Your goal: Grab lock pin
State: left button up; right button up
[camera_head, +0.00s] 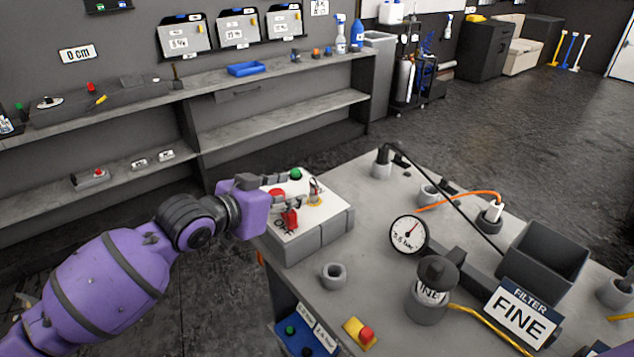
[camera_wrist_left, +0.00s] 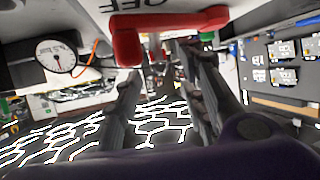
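A grey box (camera_head: 325,232) with a light top panel stands at the left end of the workbench. On the panel are a red handle (camera_head: 290,218), a green button (camera_head: 296,174) and a small metallic part with a yellow base (camera_head: 315,193), which may be the lock pin. My left gripper (camera_head: 298,190) reaches over the panel, its fingertips close to that part. In the left wrist view the gripper's fingers (camera_wrist_left: 160,70) are apart, and the red handle (camera_wrist_left: 165,22) crosses in front of them. A small part shows between the fingers, but contact is unclear. My right gripper is out of view.
The workbench (camera_head: 372,285) also holds a pressure gauge (camera_head: 409,235), a grey canister (camera_head: 430,300), a FINE filter sign (camera_head: 522,314), a dark bin (camera_head: 543,258) and cables. A grey ring-shaped part (camera_head: 334,276) stands in front of the box. Shelves line the back wall.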

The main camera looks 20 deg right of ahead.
aim_at(311, 185)
pick_arm(q)
jog(key=shift+w+d, duration=0.35)
jog(key=shift+w, duration=0.05)
jog(key=x, duration=0.4)
jog(key=r+x, duration=0.1)
jog(key=x, duration=0.1)
jog(key=shift+s+d, duration=0.15)
jog(key=shift+d, duration=0.2)
jog(key=shift+w+d+f, duration=0.25)
jog(key=shift+d+f, duration=0.05)
jog(key=shift+d, duration=0.05)
jog(key=shift+r, duration=0.1)
grip_shut()
